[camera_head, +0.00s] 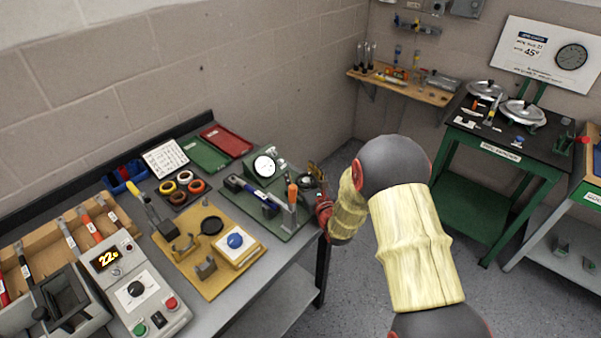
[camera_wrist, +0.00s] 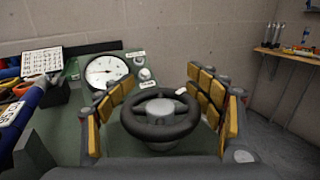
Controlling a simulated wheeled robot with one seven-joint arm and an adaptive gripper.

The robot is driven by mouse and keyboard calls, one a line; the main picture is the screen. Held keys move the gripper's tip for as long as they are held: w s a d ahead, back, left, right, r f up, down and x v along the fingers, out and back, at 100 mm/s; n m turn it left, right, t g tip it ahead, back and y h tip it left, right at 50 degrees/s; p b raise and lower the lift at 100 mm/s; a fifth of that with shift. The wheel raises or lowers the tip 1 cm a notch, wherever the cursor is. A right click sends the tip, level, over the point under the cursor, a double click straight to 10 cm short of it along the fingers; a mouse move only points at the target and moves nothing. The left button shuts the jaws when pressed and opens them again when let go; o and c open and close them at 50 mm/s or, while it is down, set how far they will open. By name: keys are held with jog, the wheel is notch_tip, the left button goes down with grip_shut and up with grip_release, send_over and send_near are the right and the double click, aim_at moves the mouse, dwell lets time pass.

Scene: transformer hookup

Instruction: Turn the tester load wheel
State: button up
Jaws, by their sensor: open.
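The tester load wheel (camera_wrist: 160,118) is a black ring with a grey hub, in the middle of the wrist view. My gripper (camera_wrist: 165,105) is open, with one yellow-padded finger on each side of the wheel. Visible gaps lie between the pads and the rim. The tester's round white dial (camera_wrist: 105,71) is behind and left of the wheel, and it also shows in the head view (camera_head: 264,166). In the head view my gripper (camera_head: 318,175) is at the right end of the green tester base (camera_head: 285,226), and my arm and gripper hide most of the wheel.
A blue-handled tool (camera_wrist: 38,97) lies left of the wheel. A yellow board (camera_head: 190,275) and a control box with a lit display (camera_head: 130,290) are further left. Open floor (camera_head: 370,265) lies right of the bench.

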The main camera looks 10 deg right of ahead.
aim_at(311, 187)
jog(key=shift+o, duration=0.3)
jog(key=s, duration=0.4)
jog(key=s+d, duration=0.1)
jog(key=s, duration=0.3)
jog(key=s+d, duration=0.1)
jog(key=s, duration=0.2)
jog(key=shift+s, duration=0.4)
